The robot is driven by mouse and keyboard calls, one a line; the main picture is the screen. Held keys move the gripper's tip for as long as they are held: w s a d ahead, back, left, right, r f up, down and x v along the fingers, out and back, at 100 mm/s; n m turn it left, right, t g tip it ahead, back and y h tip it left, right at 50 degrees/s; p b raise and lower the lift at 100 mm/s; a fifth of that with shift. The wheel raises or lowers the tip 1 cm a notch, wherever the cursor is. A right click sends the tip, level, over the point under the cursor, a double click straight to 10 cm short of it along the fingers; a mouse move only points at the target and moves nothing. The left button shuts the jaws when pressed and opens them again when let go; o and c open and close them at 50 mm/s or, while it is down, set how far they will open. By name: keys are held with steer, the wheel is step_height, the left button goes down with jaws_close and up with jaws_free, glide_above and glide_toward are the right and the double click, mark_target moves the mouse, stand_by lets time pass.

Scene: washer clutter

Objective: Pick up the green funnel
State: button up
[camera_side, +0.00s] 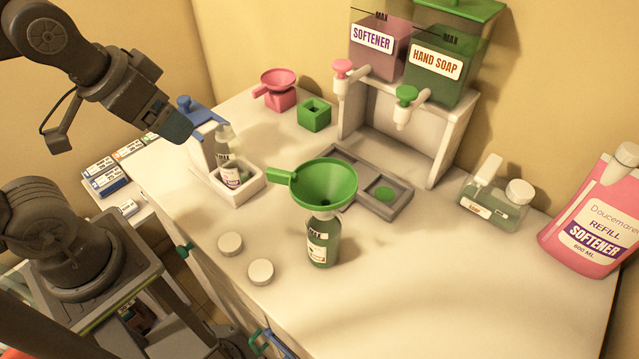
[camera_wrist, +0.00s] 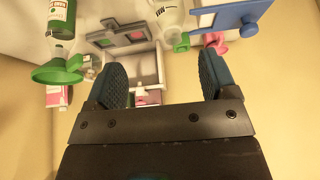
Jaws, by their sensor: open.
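The green funnel (camera_side: 325,184) sits upright in the neck of a small bottle (camera_side: 323,241) with green contents on the white counter. Its handle tab points left in the side view. In the wrist view the funnel (camera_wrist: 57,72) shows at the left, upside down in the picture, with its bottle (camera_wrist: 60,20). My gripper (camera_wrist: 158,78) is open, with nothing between its dark fingers. In the side view my gripper (camera_side: 178,125) is at the upper left, above the counter's left edge and well apart from the funnel.
A white holder (camera_side: 238,185) with a bottle and a blue-topped part stands left of the funnel. A pink funnel (camera_side: 279,90) and a green block (camera_side: 314,114) are behind. The dispenser (camera_side: 425,110) stands at the back. Two white caps (camera_side: 261,271) lie in front. Counter room is clear at front right.

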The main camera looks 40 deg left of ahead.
steer(key=w+d+r+m+g, duration=0.3)
steer(key=w+d+r+m, duration=0.15)
steer(key=d+m, duration=0.25)
steer(key=m+g, duration=0.3)
steer(key=m, duration=0.4)
glide_toward(285, 172)
step_height(285, 172, down, 7)
steer(key=shift+d+f, duration=0.1)
steer(key=shift+s+f, duration=0.2)
steer(key=shift+f, duration=2.4)
jaws_close()
